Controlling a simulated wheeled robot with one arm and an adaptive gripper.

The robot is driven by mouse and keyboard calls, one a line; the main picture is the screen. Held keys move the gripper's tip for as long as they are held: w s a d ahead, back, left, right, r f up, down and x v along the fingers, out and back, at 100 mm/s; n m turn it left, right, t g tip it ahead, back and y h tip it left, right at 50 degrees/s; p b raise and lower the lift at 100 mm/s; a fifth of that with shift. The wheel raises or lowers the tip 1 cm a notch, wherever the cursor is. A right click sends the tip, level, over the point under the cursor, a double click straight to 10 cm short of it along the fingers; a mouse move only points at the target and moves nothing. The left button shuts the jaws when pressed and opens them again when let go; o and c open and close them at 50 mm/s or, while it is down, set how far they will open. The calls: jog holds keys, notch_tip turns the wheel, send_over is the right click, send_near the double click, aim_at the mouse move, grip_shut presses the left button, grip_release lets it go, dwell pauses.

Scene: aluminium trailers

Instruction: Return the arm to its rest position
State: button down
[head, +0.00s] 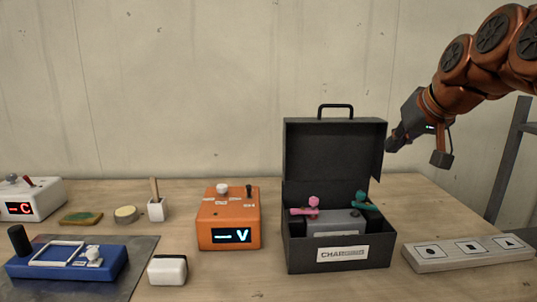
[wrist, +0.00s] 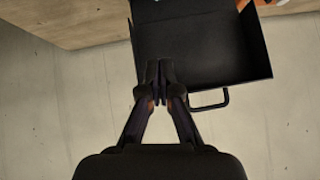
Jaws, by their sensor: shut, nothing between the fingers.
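My arm reaches in from the right edge of the head view, in orange and dark segments. My gripper (head: 392,145) is at its lower left end, beside the right edge of the raised black case lid. In the wrist view my gripper (wrist: 159,72) has its fingertips together, with nothing between them. The open black case (head: 335,200) stands on the table with its lid up and handle on top. In the wrist view its lid (wrist: 205,45) fills the area beyond the fingertips. I cannot tell whether the fingers touch the lid.
The case holds a grey block with pink and teal clamps. An orange meter (head: 229,218), a blue device (head: 66,262), a white block (head: 168,270) and a white meter (head: 33,198) stand left. A panel with symbols (head: 468,253) lies right. A grey frame (head: 507,160) stands at far right.

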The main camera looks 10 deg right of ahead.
jog(key=s+a+f+g, duration=0.2)
jog(key=s+a+f, duration=0.15)
jog(key=f, duration=0.25)
jog(key=s+a+f+n+g, duration=0.1)
jog(key=s+a+f+g, duration=0.15)
jog(key=a+f, duration=0.35)
jog(key=s+a+f+g, duration=0.1)
jog(key=s+a+f, duration=0.25)
jog(key=f, duration=0.35)
jog(key=s+a+f+g, duration=0.1)
jog(key=s+f+g, duration=0.2)
jog(key=s+f, duration=0.65)
jog(key=s+a+f+g, duration=0.1)
jog(key=s+f+g, duration=0.2)
jog(key=s+f, duration=0.65)
notch_tip(320, 180, up, 16)
jog(key=s+p, duration=0.2)
jog(key=p, duration=1)
jog(key=shift+f+n+t+h+p, duration=0.2)
jog(key=shift+n+t+h+p, duration=0.1)
jog(key=shift+t, duration=0.05)
jog(key=shift+a, duration=0.25)
